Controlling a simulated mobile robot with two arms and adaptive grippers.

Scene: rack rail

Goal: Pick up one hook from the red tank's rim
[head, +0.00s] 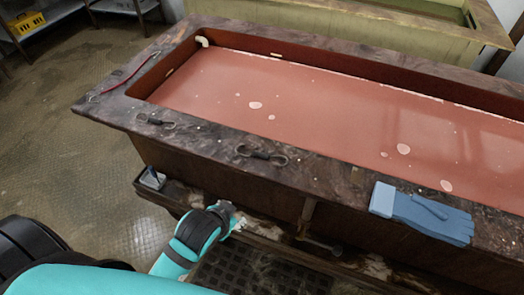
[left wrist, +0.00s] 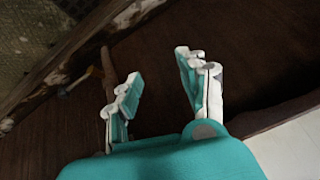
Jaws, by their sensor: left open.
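The tank (head: 215,135) holds red liquid and has a wide, dark, stained rim. One dark hook (head: 262,155) lies flat on the near rim, around its middle. A second dark hook (head: 155,121) lies on the rim near the left corner. My left gripper (head: 238,218) is in front of the tank's near wall, below the rim and apart from both hooks. In the left wrist view its two fingers (left wrist: 157,68) are spread, with nothing between them. No hook shows in that view. My right gripper is not in view.
Blue gloves (head: 425,212) lie on the near rim at the right. A thin red rod or cable (head: 130,70) lies on the left rim. A ledge (head: 270,240) with a dark grating runs along the tank's front. Another tank (head: 400,35) stands behind. The floor at the left is clear.

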